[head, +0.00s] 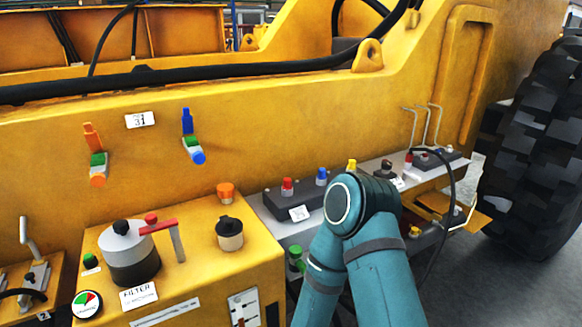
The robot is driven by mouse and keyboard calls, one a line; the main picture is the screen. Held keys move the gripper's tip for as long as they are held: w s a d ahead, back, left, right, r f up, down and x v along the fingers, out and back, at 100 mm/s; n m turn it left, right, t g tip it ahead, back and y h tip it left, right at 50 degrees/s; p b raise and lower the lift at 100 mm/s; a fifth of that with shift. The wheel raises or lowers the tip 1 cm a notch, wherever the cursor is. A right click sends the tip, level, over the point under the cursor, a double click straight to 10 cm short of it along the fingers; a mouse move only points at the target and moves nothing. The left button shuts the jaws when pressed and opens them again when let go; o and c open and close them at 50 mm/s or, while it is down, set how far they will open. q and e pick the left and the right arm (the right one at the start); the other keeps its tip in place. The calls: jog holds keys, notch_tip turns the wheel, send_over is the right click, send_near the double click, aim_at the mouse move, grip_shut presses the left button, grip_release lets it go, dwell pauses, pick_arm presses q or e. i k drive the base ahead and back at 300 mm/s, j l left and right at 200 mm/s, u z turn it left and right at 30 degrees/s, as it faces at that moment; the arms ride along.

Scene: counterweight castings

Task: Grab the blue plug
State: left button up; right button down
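A small blue plug (321,176) stands upright on a dark block (300,202) on the grey shelf, between a red plug (287,186) and a yellow one (351,165). Another blue piece (187,121) sits at the top of a fitting on the yellow wall, with a blue round end (198,157) below its green middle. I cannot tell which of these the task means. A teal arm of mine rises from the bottom, its bent joint in front of the block's right part. Neither gripper is in view.
A yellow filter box with a grey canister (128,252), red lever (160,225) and black-capped cup (229,233) stands at the front left. An orange-ended fitting (97,180) is on the wall. A black cable (451,190) hangs at right, near a large tyre (535,150).

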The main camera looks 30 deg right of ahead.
aim_at(321, 176)
jog(key=z, duration=1.05)
